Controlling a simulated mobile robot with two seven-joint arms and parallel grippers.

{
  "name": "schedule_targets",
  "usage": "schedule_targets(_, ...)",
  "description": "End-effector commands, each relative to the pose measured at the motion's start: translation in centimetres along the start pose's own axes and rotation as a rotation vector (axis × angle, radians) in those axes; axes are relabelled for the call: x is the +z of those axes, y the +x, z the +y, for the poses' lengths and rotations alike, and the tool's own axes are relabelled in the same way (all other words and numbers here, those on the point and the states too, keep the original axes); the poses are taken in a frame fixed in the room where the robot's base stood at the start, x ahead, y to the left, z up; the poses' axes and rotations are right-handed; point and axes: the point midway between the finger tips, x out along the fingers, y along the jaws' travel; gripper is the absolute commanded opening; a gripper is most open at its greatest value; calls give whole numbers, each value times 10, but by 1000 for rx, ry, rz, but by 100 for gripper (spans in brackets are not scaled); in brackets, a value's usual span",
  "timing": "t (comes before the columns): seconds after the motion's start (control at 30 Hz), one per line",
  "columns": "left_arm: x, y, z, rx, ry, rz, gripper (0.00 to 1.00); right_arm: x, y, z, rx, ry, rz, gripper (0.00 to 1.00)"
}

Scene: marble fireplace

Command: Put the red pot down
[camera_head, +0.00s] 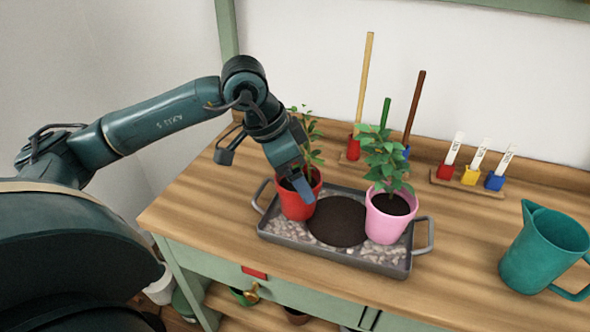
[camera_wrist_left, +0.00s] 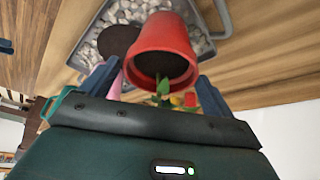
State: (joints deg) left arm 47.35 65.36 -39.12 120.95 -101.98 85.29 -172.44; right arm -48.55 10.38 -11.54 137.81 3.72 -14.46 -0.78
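The red pot (camera_head: 297,206) holds a leafy green plant and stands upright at the left end of the grey tray (camera_head: 333,261). I cannot tell whether its base rests fully on the pebbles. My left gripper (camera_head: 297,180) is at its rim, with one finger in front of the rim. In the left wrist view, the red pot (camera_wrist_left: 163,38) lies between the two fingers of the left gripper (camera_wrist_left: 160,76), one on each side. Whether they press on it or stand slightly apart is unclear. My right gripper is not in view.
The pink pot (camera_head: 388,222) with a plant stands at the tray's right side, beside a dark soil patch (camera_head: 339,220). Handled tools and a label rack (camera_head: 467,183) stand at the back. A teal jug (camera_head: 545,250) is at right. The bench front left is clear.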

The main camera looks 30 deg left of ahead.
Motion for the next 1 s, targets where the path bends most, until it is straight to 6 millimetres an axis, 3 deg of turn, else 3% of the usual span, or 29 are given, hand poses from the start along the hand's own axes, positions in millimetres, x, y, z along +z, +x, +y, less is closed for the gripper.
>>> schedule_targets(0.43,-2,-7,0,-1,0,1,95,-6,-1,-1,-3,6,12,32)
schedule_targets(0.8,-2,-83,-1,-3,0,4,95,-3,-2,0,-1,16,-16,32)
schedule_targets(1.0,-2,-113,0,-1,0,2,95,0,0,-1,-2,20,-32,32)
